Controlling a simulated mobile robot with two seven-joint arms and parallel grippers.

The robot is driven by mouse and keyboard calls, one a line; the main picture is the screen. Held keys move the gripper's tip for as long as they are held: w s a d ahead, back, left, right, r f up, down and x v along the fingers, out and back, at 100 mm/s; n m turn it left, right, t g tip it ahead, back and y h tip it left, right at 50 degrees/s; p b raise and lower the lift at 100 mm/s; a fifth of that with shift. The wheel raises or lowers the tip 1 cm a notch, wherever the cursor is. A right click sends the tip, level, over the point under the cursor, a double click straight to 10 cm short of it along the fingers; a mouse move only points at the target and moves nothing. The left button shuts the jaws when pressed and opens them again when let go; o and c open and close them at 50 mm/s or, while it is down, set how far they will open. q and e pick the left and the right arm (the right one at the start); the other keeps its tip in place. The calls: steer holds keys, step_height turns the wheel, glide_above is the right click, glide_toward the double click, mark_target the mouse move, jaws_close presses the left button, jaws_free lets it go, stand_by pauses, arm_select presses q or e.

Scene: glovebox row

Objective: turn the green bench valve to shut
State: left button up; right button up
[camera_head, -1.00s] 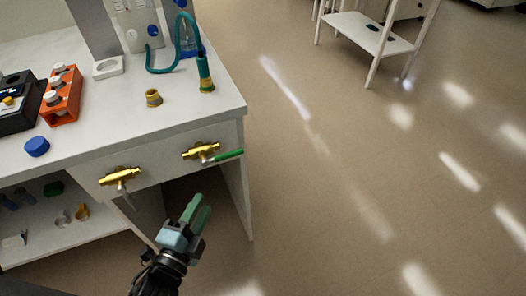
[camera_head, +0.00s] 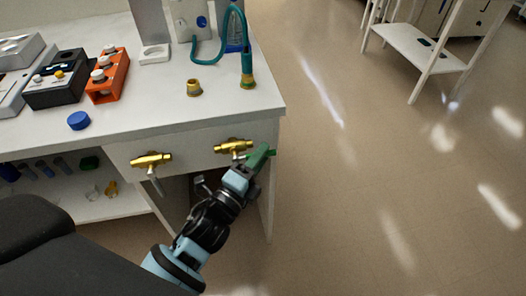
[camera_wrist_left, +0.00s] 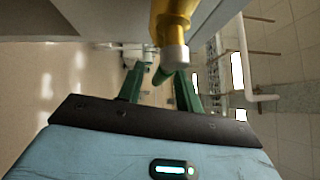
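The green bench valve is a brass valve (camera_head: 232,146) on the front panel of the bench, near its right corner. Its green lever pointed right in the earlier head view; it is now mostly hidden by my left gripper (camera_head: 261,158), whose fingers are also green. In the left wrist view the brass valve body (camera_wrist_left: 172,22) is close at the top. There my left gripper (camera_wrist_left: 160,88) is open, its fingers apart, with the green lever (camera_wrist_left: 163,73) showing between them. Contact cannot be told. My right gripper is not in view.
A second brass valve (camera_head: 151,160) with a grey lever is to the left on the panel. On the bench top (camera_head: 150,110) are an orange rack (camera_head: 107,77), a blue cap (camera_head: 78,120), a brass fitting (camera_head: 194,88) and a teal hose (camera_head: 246,62).

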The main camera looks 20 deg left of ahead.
arm_select(q)
steer(key=shift+x, duration=0.8)
steer(key=shift+c, duration=0.2)
jaws_close()
